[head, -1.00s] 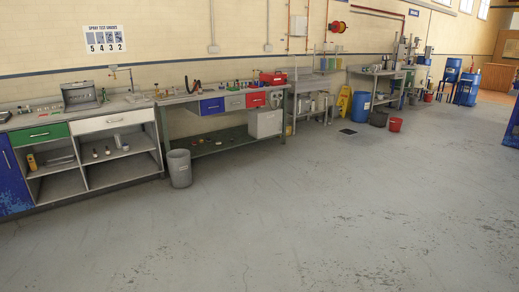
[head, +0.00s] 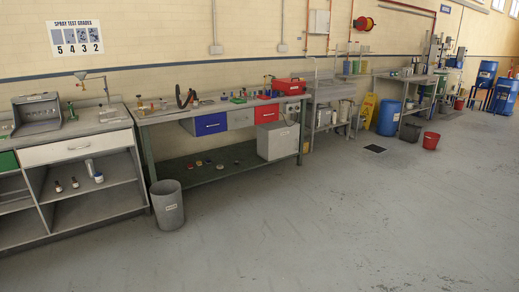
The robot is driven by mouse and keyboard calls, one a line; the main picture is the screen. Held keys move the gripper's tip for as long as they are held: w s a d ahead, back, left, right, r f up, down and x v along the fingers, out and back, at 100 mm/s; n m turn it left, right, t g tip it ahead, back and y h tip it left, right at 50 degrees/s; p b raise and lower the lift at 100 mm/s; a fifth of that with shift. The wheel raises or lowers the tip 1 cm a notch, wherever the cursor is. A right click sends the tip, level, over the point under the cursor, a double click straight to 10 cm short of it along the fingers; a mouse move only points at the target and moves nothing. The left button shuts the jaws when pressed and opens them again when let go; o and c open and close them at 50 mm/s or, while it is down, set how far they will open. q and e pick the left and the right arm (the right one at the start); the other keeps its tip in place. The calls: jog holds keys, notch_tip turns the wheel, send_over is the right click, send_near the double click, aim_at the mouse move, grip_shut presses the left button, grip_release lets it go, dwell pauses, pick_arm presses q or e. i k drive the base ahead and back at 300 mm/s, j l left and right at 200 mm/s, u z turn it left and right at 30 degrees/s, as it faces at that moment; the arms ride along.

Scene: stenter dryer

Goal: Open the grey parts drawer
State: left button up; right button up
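The grey parts drawer (head: 241,119) is under the workbench top, between a blue drawer (head: 210,124) on its left and a red drawer (head: 267,113) on its right. The drawer is some distance ahead of me. Neither of my grippers shows in the head view.
The workbench (head: 150,121) carries small parts and a red toolbox (head: 289,87). A grey bin (head: 167,204) stands at its left front leg. A light grey box (head: 278,141) sits beneath the red drawer. The floor (head: 330,220) in front is clear.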

aim_at(242, 118)
jog(key=i, duration=2.35)
